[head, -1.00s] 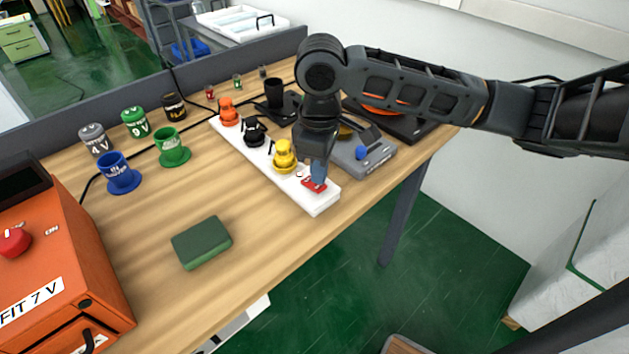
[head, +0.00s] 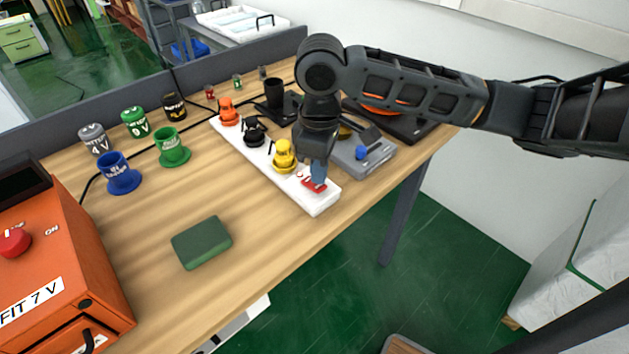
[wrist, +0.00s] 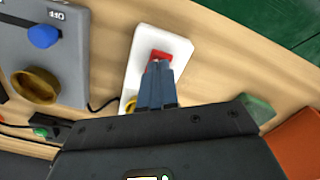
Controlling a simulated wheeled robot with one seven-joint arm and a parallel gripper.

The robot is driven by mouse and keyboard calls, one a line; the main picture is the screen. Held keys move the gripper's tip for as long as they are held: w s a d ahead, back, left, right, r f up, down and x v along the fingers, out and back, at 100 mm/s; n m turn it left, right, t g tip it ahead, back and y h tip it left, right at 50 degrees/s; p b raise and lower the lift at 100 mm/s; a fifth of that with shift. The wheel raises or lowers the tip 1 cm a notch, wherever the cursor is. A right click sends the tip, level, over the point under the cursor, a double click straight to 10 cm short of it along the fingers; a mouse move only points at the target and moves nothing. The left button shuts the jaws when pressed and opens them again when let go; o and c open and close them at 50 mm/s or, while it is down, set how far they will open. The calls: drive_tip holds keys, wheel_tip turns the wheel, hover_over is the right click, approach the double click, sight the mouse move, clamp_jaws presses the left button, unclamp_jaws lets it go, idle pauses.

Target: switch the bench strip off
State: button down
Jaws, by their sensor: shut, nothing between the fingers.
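The white bench strip (head: 325,201) lies along the right part of the bench, with orange, black and yellow plugs (head: 284,157) in it. Its red rocker switch (head: 314,185) is at the near end; it also shows in the wrist view (wrist: 160,55). My gripper (head: 318,184) is shut and empty, pointing down, with its blue fingertips at the red switch. In the wrist view the fingertips (wrist: 158,66) overlap the switch's lower part. I cannot tell whether they press it. The rocker's position is partly hidden by the fingers.
A grey device with a blue knob (head: 362,153) stands close right of the strip. A green block (head: 201,242) lies left of it, and an orange machine (head: 60,270) stands at the near left. Several coloured cups and caps (head: 119,174) stand at the back left.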

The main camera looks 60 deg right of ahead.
sight(319, 186)
drive_tip(key=shift+f+b, duration=0.75)
drive_tip(key=shift+f, duration=0.3)
idle(0.6)
drive_tip(key=shift+r, duration=0.15)
drive_tip(key=shift+r+p, duration=2.85)
drive_tip(key=shift+r, duration=0.55)
